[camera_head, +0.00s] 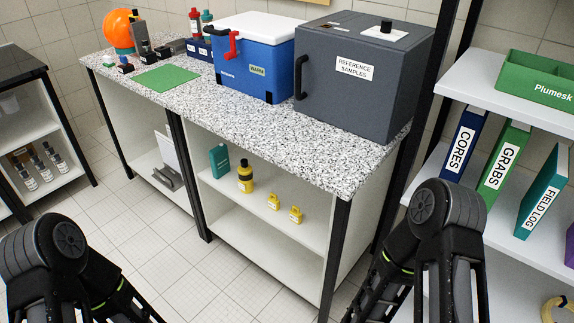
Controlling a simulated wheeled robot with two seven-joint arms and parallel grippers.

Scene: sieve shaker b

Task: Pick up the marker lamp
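I cannot tell for certain which item is the marker lamp. On the white shelf under the speckled counter stand a yellow bottle-like item with a black top (245,178) and, to its right, two small yellow items, a left one (273,202) and a right one (295,214). They are too small to make out in detail. An orange ball-shaped object (118,30) sits on the counter's far left end. My two black arms show at the bottom left and bottom right. Both grippers are out of frame, and no arm touches any of these items.
The speckled counter (270,140) holds a blue cooler (245,80), a grey REFERENCE SAMPLES box (350,105), a green mat (163,78) and small tools. A teal box (219,161) stands on the shelf. Black posts frame the shelf. The tiled floor is clear.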

